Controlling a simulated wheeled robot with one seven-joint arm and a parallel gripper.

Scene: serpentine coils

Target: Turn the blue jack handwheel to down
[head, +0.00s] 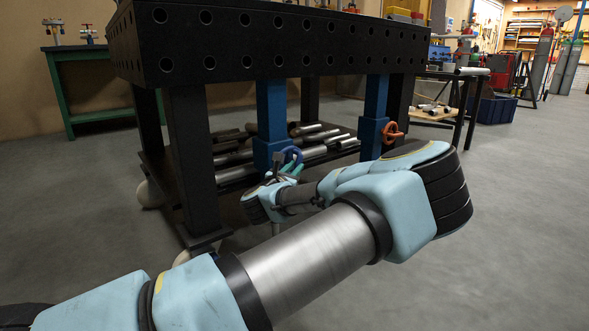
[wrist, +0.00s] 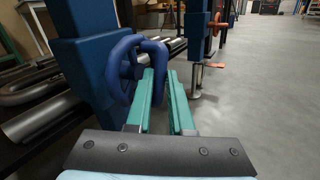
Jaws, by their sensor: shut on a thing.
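The blue jack handwheel (head: 292,154) is on a blue jack leg (head: 271,115) under the black table. In the wrist view the handwheel (wrist: 124,72) is a thick rounded ring standing out from the leg's side. My gripper (head: 290,171) reaches it from the front. In the wrist view its green fingers (wrist: 160,76) are shut on the handwheel's right-hand rim. The fingertips hide part of that rim.
The black perforated table (head: 270,65) overhangs the handwheel. A second blue leg (head: 376,105) carries an orange handwheel (head: 392,132) to the right. Metal pipes (head: 318,140) lie on the shelf behind. The floor (head: 500,215) at right is clear.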

